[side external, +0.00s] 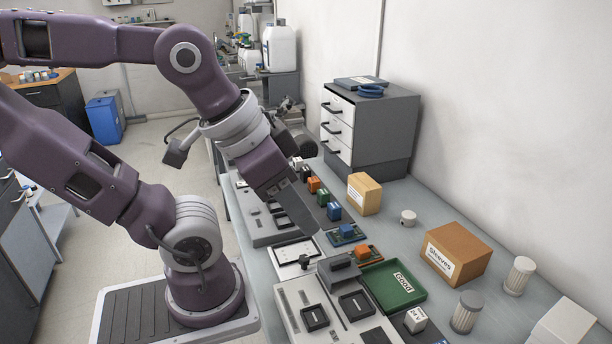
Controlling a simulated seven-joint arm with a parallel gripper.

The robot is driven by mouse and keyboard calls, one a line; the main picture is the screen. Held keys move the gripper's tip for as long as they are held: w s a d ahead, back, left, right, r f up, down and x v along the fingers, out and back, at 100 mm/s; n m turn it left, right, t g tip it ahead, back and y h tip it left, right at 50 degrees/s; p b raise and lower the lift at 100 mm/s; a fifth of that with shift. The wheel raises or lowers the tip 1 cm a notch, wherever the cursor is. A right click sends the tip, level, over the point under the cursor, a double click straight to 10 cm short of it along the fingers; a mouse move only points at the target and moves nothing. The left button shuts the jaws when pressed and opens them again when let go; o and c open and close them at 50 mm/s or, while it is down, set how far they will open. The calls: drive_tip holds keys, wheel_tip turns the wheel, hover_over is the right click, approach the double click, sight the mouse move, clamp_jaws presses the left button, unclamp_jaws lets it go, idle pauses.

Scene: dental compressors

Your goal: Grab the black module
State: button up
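A small black module (305,174) stands in a row of coloured modules on a dark strip, just right of my wrist and partly crowded by it. A small black piece (304,262) also sits on a white plate (289,265) nearer the camera; I cannot tell if it is a module. My gripper (313,229) points down and right over the bench, above and behind the white plate. Only the flat grey side of the gripper shows. The gap between its fingers is hidden, and nothing held is visible.
Orange (314,184) and blue (334,211) modules stand close to the black one. A grey fixture panel (285,291), a green tray (408,291) and a Sleeves box (456,253) occupy the near bench. A drawer cabinet (388,125) stands behind. Bare bench lies around the small white cylinder (408,217).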

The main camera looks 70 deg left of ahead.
drive_tip(key=o, duration=0.4)
drive_tip(key=shift+c, duration=0.2)
